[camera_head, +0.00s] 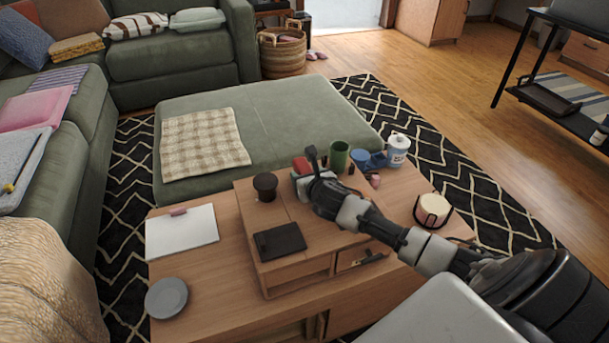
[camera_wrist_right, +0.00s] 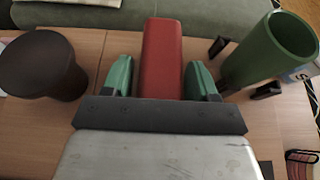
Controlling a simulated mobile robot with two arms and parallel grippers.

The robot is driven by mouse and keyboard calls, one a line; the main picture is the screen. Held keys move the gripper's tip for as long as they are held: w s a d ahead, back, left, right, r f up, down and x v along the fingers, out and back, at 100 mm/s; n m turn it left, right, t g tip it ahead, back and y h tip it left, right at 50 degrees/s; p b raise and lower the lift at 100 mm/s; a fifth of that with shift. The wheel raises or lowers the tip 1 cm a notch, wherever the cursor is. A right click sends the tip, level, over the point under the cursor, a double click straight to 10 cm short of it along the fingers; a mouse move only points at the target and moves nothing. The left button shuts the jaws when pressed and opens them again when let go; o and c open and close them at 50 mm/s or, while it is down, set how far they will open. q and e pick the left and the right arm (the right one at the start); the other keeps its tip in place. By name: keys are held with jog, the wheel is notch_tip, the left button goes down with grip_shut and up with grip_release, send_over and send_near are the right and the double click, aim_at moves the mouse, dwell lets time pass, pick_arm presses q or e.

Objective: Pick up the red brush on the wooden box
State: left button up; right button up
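The red brush (camera_head: 301,165) is at the back of the wooden box (camera_head: 265,226) on the low table, partly hidden by my right gripper (camera_head: 312,163). In the right wrist view the red brush (camera_wrist_right: 162,58) lies between the two green-padded fingers of my right gripper (camera_wrist_right: 160,77). A narrow gap shows between the left finger and the brush; the right finger is very close to it or touching. The fingers look open around it. My left gripper is in neither view.
A dark round cup (camera_head: 265,187) and a black notebook (camera_head: 280,241) are on the box. A green cup (camera_head: 339,156), a blue mug (camera_head: 370,160) and a white canister (camera_head: 397,151) stand behind and right of the gripper. A grey plate (camera_head: 166,297) sits at the left.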

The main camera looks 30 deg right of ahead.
jog(key=c, duration=0.7)
jog(key=shift+c, duration=0.2)
